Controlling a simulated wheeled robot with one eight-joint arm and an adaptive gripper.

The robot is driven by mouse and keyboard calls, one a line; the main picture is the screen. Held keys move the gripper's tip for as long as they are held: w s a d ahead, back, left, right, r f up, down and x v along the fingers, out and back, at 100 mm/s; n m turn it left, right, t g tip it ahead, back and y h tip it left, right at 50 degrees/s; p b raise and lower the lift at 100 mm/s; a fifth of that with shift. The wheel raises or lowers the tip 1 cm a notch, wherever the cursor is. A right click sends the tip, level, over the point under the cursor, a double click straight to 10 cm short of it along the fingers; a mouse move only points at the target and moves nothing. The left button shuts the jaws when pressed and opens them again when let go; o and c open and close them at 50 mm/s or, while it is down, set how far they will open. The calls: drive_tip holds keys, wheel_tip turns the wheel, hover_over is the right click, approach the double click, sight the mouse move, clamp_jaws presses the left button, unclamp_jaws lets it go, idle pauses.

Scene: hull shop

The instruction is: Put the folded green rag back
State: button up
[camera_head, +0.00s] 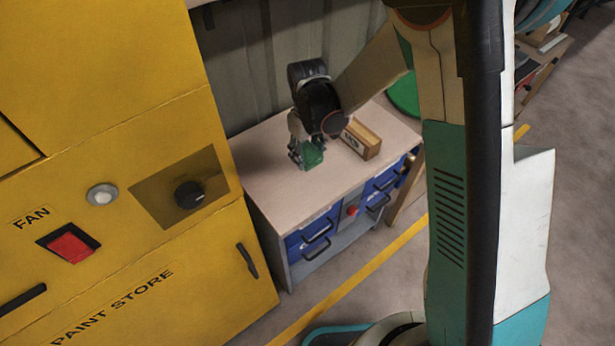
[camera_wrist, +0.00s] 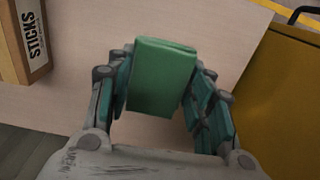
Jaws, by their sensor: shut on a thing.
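The folded green rag (camera_wrist: 160,75) is a small, flat-sided block of cloth between the fingers of my gripper (camera_wrist: 160,92) in the wrist view. My gripper is shut on it from both sides. In the head view the rag (camera_head: 312,156) shows just under my gripper (camera_head: 303,158), over the pale top of a workbench (camera_head: 268,171). I cannot tell whether the rag touches the bench top or hangs a little above it.
Blue drawers (camera_head: 315,235) are below. A yellow paint store cabinet (camera_head: 130,180) stands close on the left. The bench top's front left is clear.

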sight(308, 180)
wheel_tip(308, 180, down, 10)
drive_tip(key=shift+r+b, duration=0.1)
drive_tip(key=shift+b, duration=1.1)
drive_tip(key=o, duration=1)
drive_tip(key=shift+f, duration=0.2)
drive_tip(key=shift+o, duration=0.2)
